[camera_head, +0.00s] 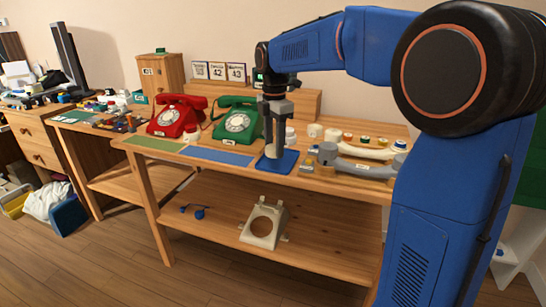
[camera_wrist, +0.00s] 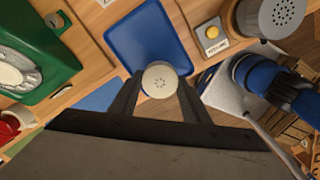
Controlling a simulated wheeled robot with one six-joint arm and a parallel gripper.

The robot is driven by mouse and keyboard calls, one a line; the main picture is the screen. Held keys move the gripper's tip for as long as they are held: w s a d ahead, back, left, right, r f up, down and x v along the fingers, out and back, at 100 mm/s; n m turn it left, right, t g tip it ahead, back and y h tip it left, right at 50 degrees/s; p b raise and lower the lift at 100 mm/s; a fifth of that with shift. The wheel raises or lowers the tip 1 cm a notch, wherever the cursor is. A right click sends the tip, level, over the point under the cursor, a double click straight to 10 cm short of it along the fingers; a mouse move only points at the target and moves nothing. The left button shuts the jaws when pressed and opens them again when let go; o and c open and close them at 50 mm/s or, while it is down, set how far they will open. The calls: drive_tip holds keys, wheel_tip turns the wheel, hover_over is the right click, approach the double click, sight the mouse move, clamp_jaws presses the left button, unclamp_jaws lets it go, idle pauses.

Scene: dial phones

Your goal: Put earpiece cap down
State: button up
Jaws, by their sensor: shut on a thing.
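My gripper (camera_head: 272,152) points down over the small blue tray (camera_head: 285,165) near the table's front edge. In the wrist view its two fingers are shut on a round cream earpiece cap (camera_wrist: 160,80) with small holes in its face. The cap overlaps the near edge of the blue tray (camera_wrist: 148,38) in that view. I cannot tell whether the cap touches the tray. In the head view the cap is hardly distinguishable at the fingertips. The visible part of the tray is bare.
A red phone (camera_head: 177,116) and a green phone (camera_head: 236,118) stand left of my gripper. A blue mat (camera_head: 217,155) and a green mat (camera_head: 153,143) lie along the front edge. A grey handset (camera_head: 352,168) and a cream handset (camera_head: 365,150) lie to the right.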

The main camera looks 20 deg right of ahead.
sight(275, 165)
drive_tip(key=shift+d+f, duration=0.1)
drive_tip(key=shift+f, duration=1.95)
drive_tip(key=shift+f, duration=0.1)
drive_tip(key=o, duration=0.7)
